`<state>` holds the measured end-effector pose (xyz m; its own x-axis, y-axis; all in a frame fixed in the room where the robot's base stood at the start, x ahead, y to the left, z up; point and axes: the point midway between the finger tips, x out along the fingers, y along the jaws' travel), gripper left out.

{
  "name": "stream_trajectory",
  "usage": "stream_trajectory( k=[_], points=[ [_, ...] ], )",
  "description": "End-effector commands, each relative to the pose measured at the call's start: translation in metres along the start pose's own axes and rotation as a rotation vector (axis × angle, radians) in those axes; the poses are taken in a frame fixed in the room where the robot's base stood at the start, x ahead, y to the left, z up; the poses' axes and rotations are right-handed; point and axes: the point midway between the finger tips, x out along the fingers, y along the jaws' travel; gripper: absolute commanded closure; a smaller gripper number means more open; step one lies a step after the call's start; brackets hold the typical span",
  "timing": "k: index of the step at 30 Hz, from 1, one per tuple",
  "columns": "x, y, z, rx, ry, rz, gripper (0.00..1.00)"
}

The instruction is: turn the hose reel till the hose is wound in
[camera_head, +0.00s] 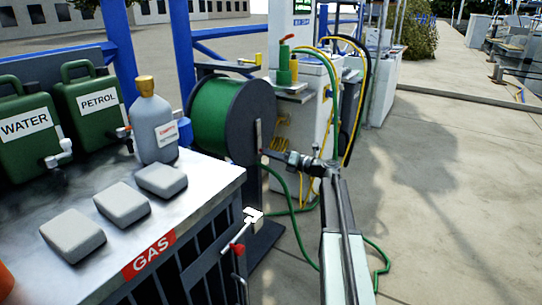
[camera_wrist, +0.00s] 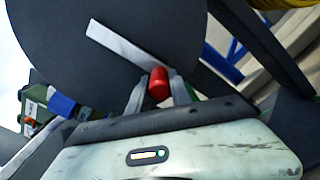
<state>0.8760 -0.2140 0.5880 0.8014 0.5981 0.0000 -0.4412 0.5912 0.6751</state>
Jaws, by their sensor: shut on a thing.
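The hose reel (camera_head: 212,115) stands beside the counter, a green drum between dark side discs. Its near disc (camera_wrist: 80,60) fills much of the wrist view. A pale crank bar (camera_head: 258,135) is on that disc; it also shows in the wrist view (camera_wrist: 122,45), slanting down to a red handle (camera_wrist: 158,84). My gripper (camera_head: 268,154) reaches the crank's lower end from the right. In the wrist view my gripper (camera_wrist: 159,92) has a finger on either side of the red handle and is shut on it. The green hose (camera_head: 300,240) runs down from the reel and lies on the ground, partly behind my arm.
A counter with a GAS label (camera_head: 150,253) is at left, holding green WATER and PETROL cans (camera_head: 90,100), a grey bottle (camera_head: 154,125) and grey blocks. A white pump cabinet (camera_head: 312,130) stands behind. Paving at right is clear.

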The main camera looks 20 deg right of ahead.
Motion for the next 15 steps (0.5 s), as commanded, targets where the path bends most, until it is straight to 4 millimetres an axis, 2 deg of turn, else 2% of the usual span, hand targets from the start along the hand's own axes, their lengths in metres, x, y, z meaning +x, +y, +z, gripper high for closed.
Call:
stream_trajectory(
  k=[4,5,6,7,15],
  points=[
    [0.005,0.0046,-0.0005,0.003,0.0,0.012,1.0],
    [0.0051,0.0047,-0.0005,0.003,0.0,0.012,0.69],
    [0.005,0.0046,-0.0004,0.003,0.0,0.012,0.58],
    [0.0049,0.0044,-0.0004,0.003,0.0,0.012,0.53],
    [0.0028,0.0025,-0.0003,0.002,0.0,0.007,0.53]
  ],
)
